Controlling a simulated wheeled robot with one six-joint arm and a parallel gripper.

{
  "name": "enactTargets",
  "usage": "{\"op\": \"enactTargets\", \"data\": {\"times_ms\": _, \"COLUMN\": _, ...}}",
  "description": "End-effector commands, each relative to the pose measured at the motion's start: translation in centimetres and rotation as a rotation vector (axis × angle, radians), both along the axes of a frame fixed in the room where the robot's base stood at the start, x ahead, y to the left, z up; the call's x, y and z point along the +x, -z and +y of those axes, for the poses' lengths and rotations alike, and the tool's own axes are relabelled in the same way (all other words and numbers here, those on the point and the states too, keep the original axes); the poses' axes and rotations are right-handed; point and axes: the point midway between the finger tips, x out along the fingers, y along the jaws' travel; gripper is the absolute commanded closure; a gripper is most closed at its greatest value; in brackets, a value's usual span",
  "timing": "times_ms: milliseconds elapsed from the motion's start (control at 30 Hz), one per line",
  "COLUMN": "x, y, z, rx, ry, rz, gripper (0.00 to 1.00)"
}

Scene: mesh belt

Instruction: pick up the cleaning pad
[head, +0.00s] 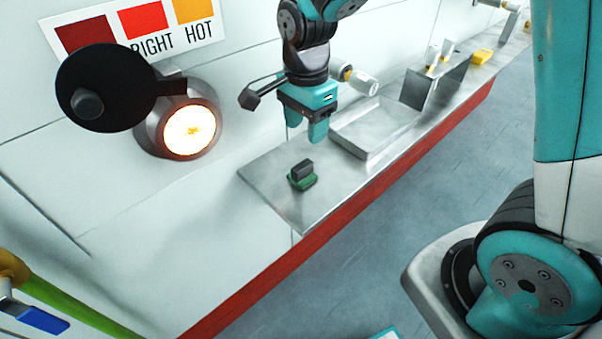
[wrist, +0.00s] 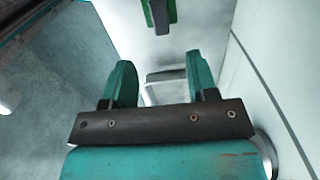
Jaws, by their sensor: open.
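The cleaning pad (head: 302,181) is a green pad with a dark block-shaped grip on top. It lies on the near end of the metal shelf (head: 268,191) in the head view. In the wrist view the pad (wrist: 171,12) shows at the top edge, partly cut off, beyond my fingertips. My gripper (head: 317,133) points down above the shelf, farther along it than the pad. In the wrist view my gripper (wrist: 160,80) has its two teal fingers spread apart, with nothing between them touching either finger.
A shallow metal tray (head: 368,153) stands on the shelf right of the pad. Beyond it are an upright metal holder (head: 425,89) and a yellow item (head: 482,56). On the wall are a glowing round port (head: 190,131) and a black disc cover (head: 105,88). Floor in front is mostly clear.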

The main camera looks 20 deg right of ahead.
Motion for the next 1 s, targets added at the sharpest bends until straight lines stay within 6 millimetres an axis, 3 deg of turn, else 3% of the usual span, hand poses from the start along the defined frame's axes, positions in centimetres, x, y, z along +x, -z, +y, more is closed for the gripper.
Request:
{"op": "enactTargets", "data": {"times_ms": 33, "x": -0.1, "y": 1.3, "z": 0.0, "rx": -0.001, "ry": -0.001, "rz": 0.007, "gripper": 0.47}}
{"op": "enactTargets", "data": {"times_ms": 200, "x": -0.1, "y": 4.3, "z": 0.0, "rx": 0.000, "ry": -0.002, "rz": 0.004, "gripper": 0.47}}
{"op": "enactTargets", "data": {"times_ms": 467, "x": -0.2, "y": 6.3, "z": 0.2, "rx": 0.000, "ry": -0.002, "rz": 0.003, "gripper": 0.47}}
{"op": "enactTargets", "data": {"times_ms": 700, "x": -0.3, "y": 9.8, "z": 0.6, "rx": 0.000, "ry": -0.002, "rz": 0.004, "gripper": 0.47}}
{"op": "enactTargets", "data": {"times_ms": 1000, "x": -0.3, "y": 10.6, "z": 0.6, "rx": 0.001, "ry": -0.001, "rz": 0.000, "gripper": 0.47}}
